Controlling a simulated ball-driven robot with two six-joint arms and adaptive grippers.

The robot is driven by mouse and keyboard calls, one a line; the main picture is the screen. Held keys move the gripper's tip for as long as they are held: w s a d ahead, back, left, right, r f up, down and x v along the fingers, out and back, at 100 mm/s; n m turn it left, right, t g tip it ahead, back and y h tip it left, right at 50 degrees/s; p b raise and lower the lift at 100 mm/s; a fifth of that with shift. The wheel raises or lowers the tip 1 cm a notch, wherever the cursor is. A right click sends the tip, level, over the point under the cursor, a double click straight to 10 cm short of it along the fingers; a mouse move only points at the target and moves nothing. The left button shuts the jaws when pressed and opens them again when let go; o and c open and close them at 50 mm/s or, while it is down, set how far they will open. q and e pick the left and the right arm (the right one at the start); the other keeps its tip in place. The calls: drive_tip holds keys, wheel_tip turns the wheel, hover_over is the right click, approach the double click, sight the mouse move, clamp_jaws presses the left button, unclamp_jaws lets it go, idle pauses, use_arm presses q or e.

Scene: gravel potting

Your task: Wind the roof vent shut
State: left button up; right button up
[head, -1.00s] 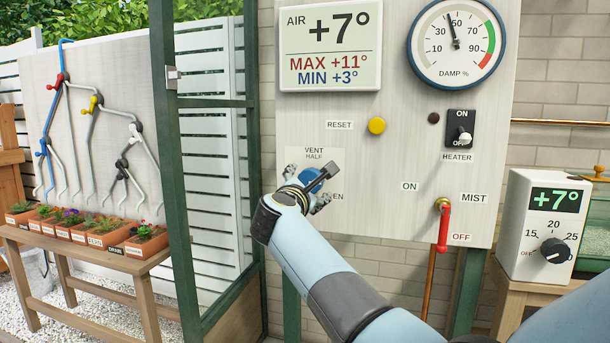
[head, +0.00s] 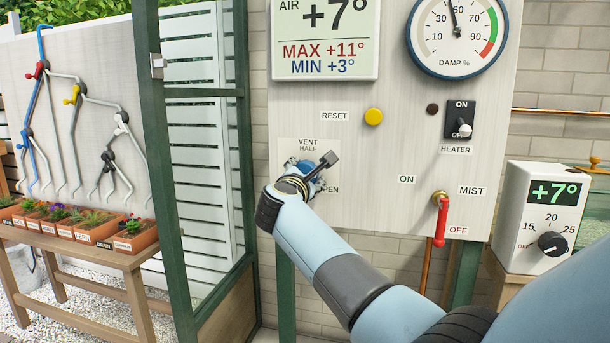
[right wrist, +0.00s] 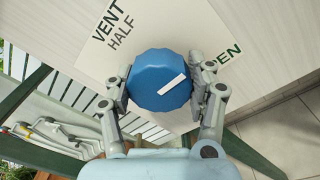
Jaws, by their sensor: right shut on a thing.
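The vent knob (right wrist: 158,66) is blue and many-sided, with a white pointer bar. In the right wrist view the bar slants to the upper right, its outer end near the partly covered OPEN label (right wrist: 226,54). My right gripper (right wrist: 162,88) is shut on the knob, one finger on each side. In the head view the gripper (head: 308,182) and wrist cover most of the knob (head: 303,165). The pale VENT plate (head: 291,150) shows the word HALF above the knob. My left gripper is out of view.
The control board (head: 395,150) carries a yellow RESET button (head: 373,116), a HEATER switch (head: 460,125) and a red MIST lever (head: 440,225) near my right arm. A white dial box (head: 540,220) stands at right. A green frame post (head: 165,170) stands left.

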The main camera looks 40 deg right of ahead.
drive_tip(key=shift+c, duration=0.5)
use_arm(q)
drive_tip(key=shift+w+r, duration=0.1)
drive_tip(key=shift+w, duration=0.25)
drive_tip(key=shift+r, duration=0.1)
